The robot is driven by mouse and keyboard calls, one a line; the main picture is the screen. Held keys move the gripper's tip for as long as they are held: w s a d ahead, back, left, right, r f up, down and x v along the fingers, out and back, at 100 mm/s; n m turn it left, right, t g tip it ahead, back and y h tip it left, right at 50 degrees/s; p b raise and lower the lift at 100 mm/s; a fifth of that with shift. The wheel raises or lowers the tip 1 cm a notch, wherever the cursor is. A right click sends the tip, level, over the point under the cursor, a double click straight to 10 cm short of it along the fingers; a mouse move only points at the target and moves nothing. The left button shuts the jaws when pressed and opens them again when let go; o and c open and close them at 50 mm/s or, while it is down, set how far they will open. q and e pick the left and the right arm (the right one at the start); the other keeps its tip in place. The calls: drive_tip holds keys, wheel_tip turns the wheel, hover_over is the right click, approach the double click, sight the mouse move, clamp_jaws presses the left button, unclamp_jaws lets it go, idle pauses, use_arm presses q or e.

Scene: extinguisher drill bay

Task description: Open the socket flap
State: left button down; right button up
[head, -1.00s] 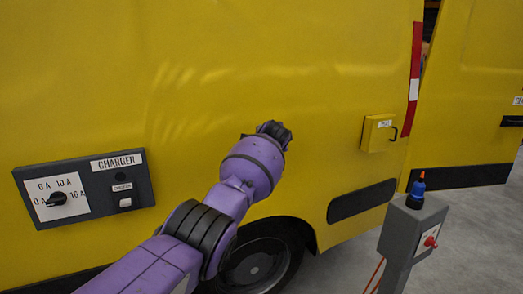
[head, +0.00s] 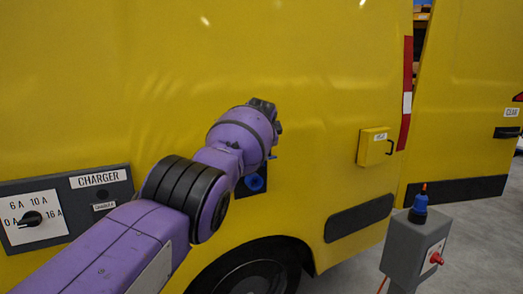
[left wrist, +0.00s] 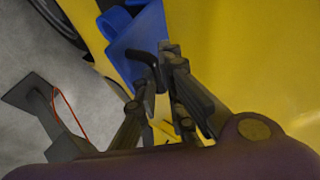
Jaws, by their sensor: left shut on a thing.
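In the left wrist view a blue flap (left wrist: 145,34) stands out in front of the yellow van side, with a black hooked handle (left wrist: 147,59) on it. My left gripper (left wrist: 160,82) is shut on this handle. In the head view a blue round socket (head: 255,183) on a dark plate shows just past my left wrist, low on the van side. A small blue edge of the flap shows beside the wrist. The wrist hides most of the flap and the fingers. My right gripper is in neither view.
The charger panel (head: 66,207) with its dial is at the left. A yellow box (head: 373,147) with a black handle sits on the van (head: 330,60) to the right. A grey post (head: 413,243) with a red switch stands at the lower right, with a red cable.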

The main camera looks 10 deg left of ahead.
use_arm(q)
drive_tip(key=shift+a+r, duration=0.15)
drive_tip(key=shift+r, duration=0.15)
drive_tip(key=c, duration=2.2)
unclamp_jaws()
drive_tip(key=shift+w, duration=0.1)
drive_tip(key=o, duration=0.3)
drive_tip(key=shift+o, duration=0.2)
drive_tip(key=shift+w+a+f, duration=0.1)
drive_tip(key=shift+f, duration=0.05)
drive_tip(key=a+v, duration=0.1)
drive_tip(key=v, duration=1.1)
drive_tip(key=shift+d, duration=0.5)
